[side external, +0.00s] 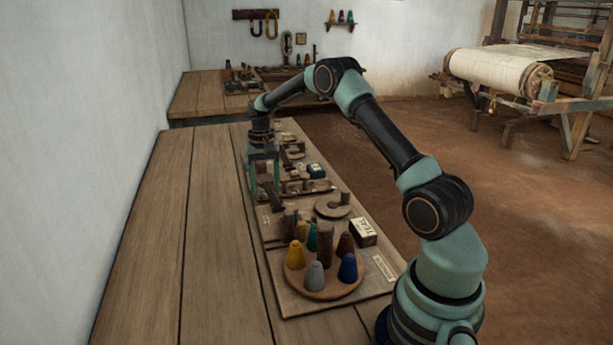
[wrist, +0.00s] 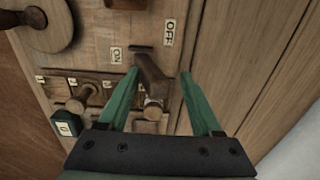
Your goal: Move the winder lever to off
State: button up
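The winder lever (wrist: 150,72) is a brown wooden bar on the board in the wrist view. Its upper end shows by a dark slot, closer to the ON label (wrist: 116,55) than to the OFF label (wrist: 169,32). My gripper (wrist: 160,73) is open, with its two green fingers apart and the lever between them in the picture. The lever appears closer to the left finger; whether they touch, I cannot tell.
Wooden pegs (wrist: 79,101) and a dark box marked 0 (wrist: 66,127) lie left of the lever. A round disc with a knob (wrist: 45,22) is at upper left. Bare tabletop (side external: 165,240) lies left.

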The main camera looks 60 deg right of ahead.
jog(key=shift+d+r, duration=0.1)
jog(key=shift+r, duration=3.05)
jog(key=shift+r, duration=0.25)
jog(key=s+a+r+n+t, duration=0.35)
jog(key=s+a+r, duration=0.25)
jog(key=a+r, duration=0.6)
jog(key=s+a+f+n+t, duration=0.1)
jog(key=s+a+n, duration=0.4)
jog(key=s+a, duration=0.5)
jog(key=s+t, duration=0.1)
jog(key=s, duration=0.3)
jog(key=shift+s+a, duration=0.15)
jog(key=shift+a, duration=0.1)
